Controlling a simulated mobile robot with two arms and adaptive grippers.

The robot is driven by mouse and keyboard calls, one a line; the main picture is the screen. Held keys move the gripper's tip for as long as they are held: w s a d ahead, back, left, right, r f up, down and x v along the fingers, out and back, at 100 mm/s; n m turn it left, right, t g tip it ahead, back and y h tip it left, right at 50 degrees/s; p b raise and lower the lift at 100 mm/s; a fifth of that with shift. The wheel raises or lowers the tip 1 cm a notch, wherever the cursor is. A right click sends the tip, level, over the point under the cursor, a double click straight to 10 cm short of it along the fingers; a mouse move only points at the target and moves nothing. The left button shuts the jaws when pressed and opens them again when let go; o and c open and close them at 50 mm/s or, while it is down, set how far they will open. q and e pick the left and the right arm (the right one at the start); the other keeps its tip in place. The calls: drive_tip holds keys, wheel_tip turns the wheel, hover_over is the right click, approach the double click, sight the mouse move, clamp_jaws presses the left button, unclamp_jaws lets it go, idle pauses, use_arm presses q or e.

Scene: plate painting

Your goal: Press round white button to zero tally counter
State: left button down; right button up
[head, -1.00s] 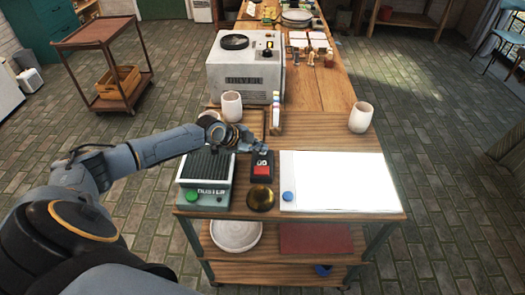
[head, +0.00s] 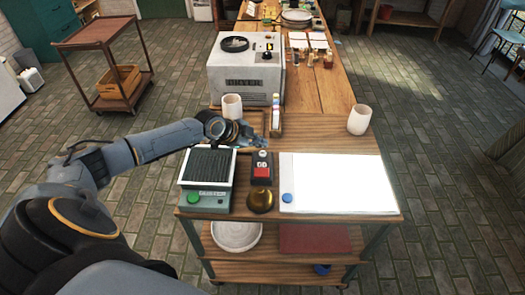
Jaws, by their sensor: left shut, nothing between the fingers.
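The tally counter (head: 262,171) is a small black and red box near the table's front, between the green-based device and the white sheet. A small round white button (head: 262,154) shows at its far end. The digits on its face are too small to read surely. My left gripper (head: 257,146) is shut and empty, just beyond the counter's far end and a little to its left. I cannot tell whether it touches the counter. My right gripper is not in view.
A green-based device (head: 205,199) with a ribbed top stands left of the counter. A white sheet (head: 340,183) with a blue knob lies right. White cups (head: 359,120) and a boxy machine (head: 245,75) stand behind.

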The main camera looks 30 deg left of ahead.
sight(260, 155)
use_arm(q)
wheel_tip(260, 155, up, 4)
drive_tip(key=shift+f+p, duration=0.25)
drive_tip(key=shift+p, duration=0.7)
drive_tip(key=shift+f, duration=0.15)
